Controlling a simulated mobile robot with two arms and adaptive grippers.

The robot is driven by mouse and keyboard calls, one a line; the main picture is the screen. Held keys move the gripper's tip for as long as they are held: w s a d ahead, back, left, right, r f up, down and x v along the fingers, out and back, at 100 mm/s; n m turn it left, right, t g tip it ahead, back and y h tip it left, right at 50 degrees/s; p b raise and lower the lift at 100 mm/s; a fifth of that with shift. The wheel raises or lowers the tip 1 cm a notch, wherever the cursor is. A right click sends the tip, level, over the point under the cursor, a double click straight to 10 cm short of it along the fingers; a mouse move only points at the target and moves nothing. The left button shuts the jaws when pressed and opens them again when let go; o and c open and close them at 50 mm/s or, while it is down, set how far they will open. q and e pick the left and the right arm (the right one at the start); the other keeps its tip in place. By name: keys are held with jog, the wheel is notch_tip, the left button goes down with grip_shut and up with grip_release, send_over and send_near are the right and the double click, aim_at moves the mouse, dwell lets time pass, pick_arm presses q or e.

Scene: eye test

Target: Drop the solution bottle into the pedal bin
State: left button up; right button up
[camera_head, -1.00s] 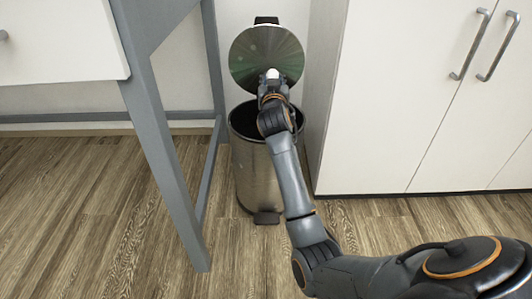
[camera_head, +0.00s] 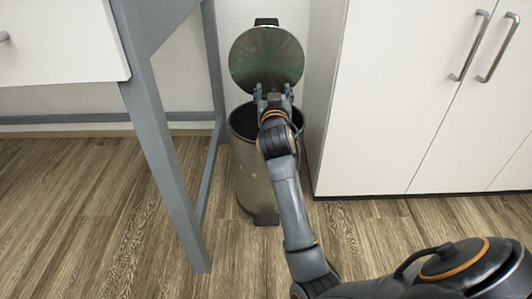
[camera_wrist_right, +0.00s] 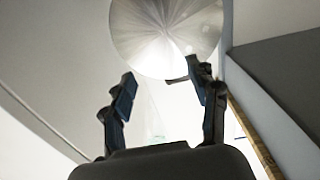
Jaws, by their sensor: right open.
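The pedal bin (camera_head: 255,175) is a metal cylinder on the floor with its round lid (camera_head: 266,58) raised. The lid also shows in the right wrist view (camera_wrist_right: 165,35). My right gripper (camera_head: 272,92) is over the bin's mouth, in front of the lid. In the right wrist view its two fingers (camera_wrist_right: 162,90) stand apart with nothing gripped between them. The solution bottle is not clearly seen; a faint pale shape shows beyond the fingers in the wrist view, and I cannot tell what it is. The bin's inside is dark and partly hidden by my arm. My left gripper is out of view.
A grey-legged desk (camera_head: 160,140) stands close on the bin's left. A white cabinet (camera_head: 385,110) with two metal handles stands close on its right. The wall is just behind the bin. Wooden floor (camera_head: 100,220) is clear in front.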

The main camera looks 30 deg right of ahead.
jog(key=v, duration=0.5)
jog(key=shift+s, duration=0.2)
